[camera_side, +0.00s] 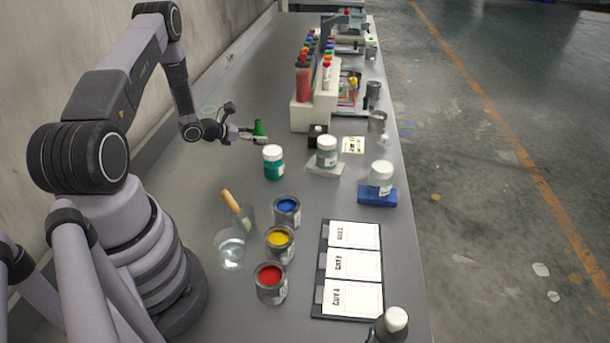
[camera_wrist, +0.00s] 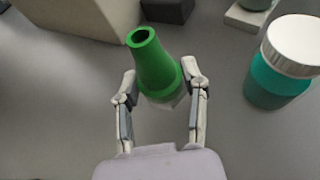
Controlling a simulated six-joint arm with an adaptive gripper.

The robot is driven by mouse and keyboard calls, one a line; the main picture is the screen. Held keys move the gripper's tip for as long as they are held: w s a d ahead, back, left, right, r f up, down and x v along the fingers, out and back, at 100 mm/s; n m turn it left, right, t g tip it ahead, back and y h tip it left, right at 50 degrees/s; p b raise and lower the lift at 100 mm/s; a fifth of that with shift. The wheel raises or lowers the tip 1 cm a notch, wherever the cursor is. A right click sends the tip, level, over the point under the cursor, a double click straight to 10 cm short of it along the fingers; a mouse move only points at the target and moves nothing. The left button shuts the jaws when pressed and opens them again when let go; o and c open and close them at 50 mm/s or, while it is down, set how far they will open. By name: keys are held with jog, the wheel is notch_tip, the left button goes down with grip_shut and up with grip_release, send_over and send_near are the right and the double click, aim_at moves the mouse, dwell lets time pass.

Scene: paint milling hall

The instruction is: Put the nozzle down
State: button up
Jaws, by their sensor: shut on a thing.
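The nozzle (camera_wrist: 152,66) is a green cone with a round hole at its narrow end. In the wrist view it sits between the two fingertips of my gripper (camera_wrist: 160,92), which is shut on its wide base. In the side view the green nozzle (camera_side: 259,128) shows at the end of my gripper (camera_side: 258,139), narrow end up. The gripper is over the bench (camera_side: 225,180), left of the white rack. I cannot tell whether the nozzle's base touches the bench.
A teal jar with a white lid (camera_side: 273,163) stands close by, also in the wrist view (camera_wrist: 278,75). A white rack (camera_side: 302,115) with colored bottles is behind. Open paint cans, blue (camera_side: 287,210), yellow (camera_side: 280,242) and red (camera_side: 271,281), stand toward the front.

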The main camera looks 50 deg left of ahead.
aim_at(260, 153)
jog(key=shift+w+a+f, duration=0.1)
jog(key=shift+w+f, duration=0.15)
jog(key=shift+f, duration=1.65)
jog(key=shift+f, duration=0.1)
jog(key=o, duration=1.1)
jog(key=shift+o, duration=0.2)
